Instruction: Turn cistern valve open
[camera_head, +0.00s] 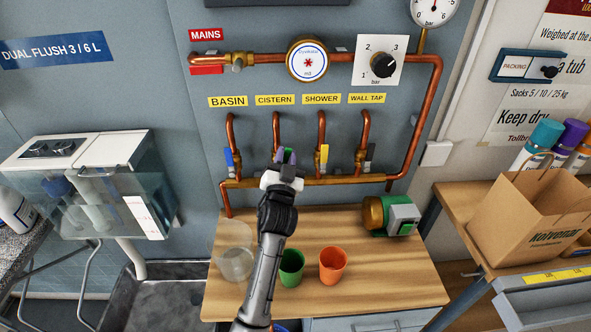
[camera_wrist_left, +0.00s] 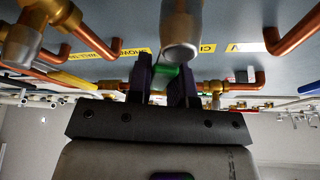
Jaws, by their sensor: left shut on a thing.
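The cistern valve is on the copper pipe (camera_head: 277,130) below the yellow CISTERN label (camera_head: 275,100). Its green handle (camera_wrist_left: 166,70) shows between my left fingers in the left wrist view; in the head view my fingers mostly cover it. My left gripper (camera_head: 286,157) is shut on this handle, its dark purple fingers (camera_wrist_left: 163,84) on either side. The valve body and the angle of the handle are largely hidden. My right gripper is in neither view.
Close by hang the blue basin handle (camera_head: 229,157), yellow shower handle (camera_head: 324,157) and dark wall tap handle (camera_head: 371,153). A brass manifold (camera_head: 340,180) runs below. On the wooden bench (camera_head: 400,280) stand green (camera_head: 291,268) and orange cups (camera_head: 333,264) and a green pump (camera_head: 402,214).

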